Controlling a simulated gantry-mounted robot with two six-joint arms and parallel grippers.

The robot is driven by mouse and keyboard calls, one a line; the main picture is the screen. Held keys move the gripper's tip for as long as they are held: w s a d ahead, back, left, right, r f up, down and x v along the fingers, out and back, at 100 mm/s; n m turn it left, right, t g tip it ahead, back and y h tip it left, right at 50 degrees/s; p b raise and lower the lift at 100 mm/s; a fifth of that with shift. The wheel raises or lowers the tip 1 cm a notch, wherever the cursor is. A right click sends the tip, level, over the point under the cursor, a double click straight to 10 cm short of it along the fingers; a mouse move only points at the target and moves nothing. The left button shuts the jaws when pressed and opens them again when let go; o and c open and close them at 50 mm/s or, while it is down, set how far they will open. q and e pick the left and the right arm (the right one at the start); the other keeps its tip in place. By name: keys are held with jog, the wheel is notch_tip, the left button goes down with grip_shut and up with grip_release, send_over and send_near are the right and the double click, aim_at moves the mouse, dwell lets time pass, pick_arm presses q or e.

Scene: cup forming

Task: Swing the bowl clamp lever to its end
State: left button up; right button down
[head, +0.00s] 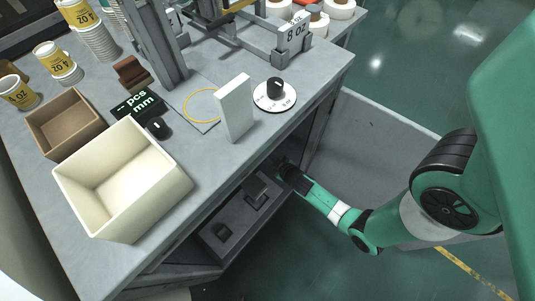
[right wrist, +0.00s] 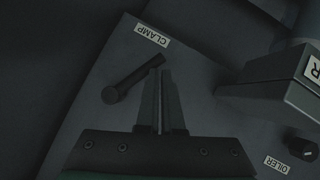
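The clamp lever (right wrist: 128,82) is a dark bar with a round knob at its lower left end, under a white CLAMP label (right wrist: 152,35) in the right wrist view. It slants up to the right. My right gripper (right wrist: 161,72) has its two fingers together, pointing at the panel beside the lever's upper right end. The fingertips overlap that end in the picture; I cannot tell whether they touch it. In the head view my right gripper (head: 284,168) reaches into the dark space under the table, where the lever is hidden. My left gripper is not in view.
An OILER knob (right wrist: 303,148) and a raised dark box (right wrist: 285,85) stand right of the lever. The grey table (head: 235,165) overhangs the low shelf (head: 225,232). A cream bin (head: 125,185) and a white block (head: 236,108) stand on the table.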

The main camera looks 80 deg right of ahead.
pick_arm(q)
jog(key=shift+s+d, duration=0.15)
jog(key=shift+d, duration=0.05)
pick_arm(e)
jog(key=shift+s+d+f, duration=0.4)
jog(key=shift+d+f, duration=0.3)
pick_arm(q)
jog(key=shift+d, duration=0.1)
pick_arm(e)
jog(key=shift+d, duration=0.15)
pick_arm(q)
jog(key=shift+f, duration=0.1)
